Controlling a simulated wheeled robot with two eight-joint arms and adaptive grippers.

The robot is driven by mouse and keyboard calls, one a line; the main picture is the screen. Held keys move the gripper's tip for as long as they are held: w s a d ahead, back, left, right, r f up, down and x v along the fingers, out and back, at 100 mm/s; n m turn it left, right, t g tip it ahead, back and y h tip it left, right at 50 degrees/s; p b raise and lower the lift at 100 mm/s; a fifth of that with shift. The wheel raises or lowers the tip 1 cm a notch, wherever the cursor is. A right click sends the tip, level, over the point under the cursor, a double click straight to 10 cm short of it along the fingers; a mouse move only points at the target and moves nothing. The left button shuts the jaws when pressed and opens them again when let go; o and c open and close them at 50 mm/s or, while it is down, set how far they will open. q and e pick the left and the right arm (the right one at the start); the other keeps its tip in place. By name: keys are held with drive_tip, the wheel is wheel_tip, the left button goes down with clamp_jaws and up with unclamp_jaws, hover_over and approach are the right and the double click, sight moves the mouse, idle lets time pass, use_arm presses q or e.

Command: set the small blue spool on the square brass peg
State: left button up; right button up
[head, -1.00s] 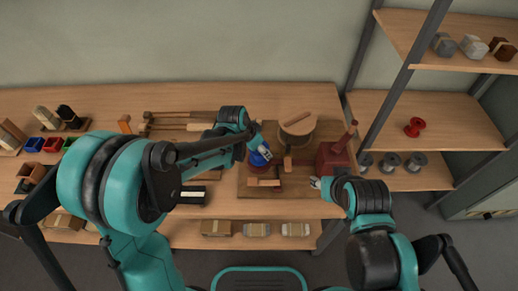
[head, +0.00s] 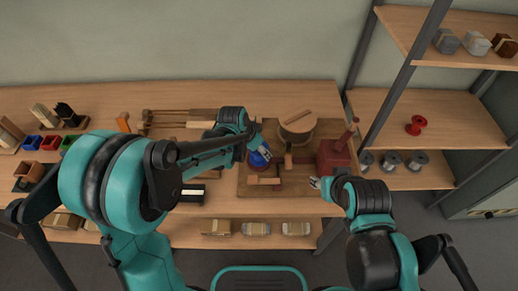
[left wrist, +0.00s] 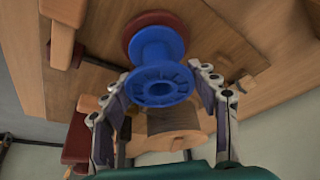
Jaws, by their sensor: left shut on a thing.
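The small blue spool (left wrist: 158,62) is between the two fingers of my left gripper (left wrist: 162,92) in the left wrist view, and the gripper is shut on it. A dark red round part (left wrist: 140,25) shows just behind the spool's far flange; I cannot tell whether they touch. In the head view, the blue spool (head: 259,158) is over the left part of the wooden board, partly covered by my left gripper (head: 262,151). The square brass peg cannot be made out. My right gripper (head: 316,183) is near the board's right front corner, and its finger opening is too small to judge.
On the board (head: 302,211) stand a round wooden drum (head: 298,126) behind the spool and a dark red block with a handle (head: 334,157) at right. A wooden block (head: 264,181) lies in front of the spool. A red spool (head: 416,125) sits on the right shelf.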

use_arm(q)
drive_tip(key=shift+f, duration=0.25)
idle(0.5)
drive_tip(key=o, duration=1.3)
drive_tip(key=shift+c, duration=0.2)
drive_tip(key=v, duration=1.2)
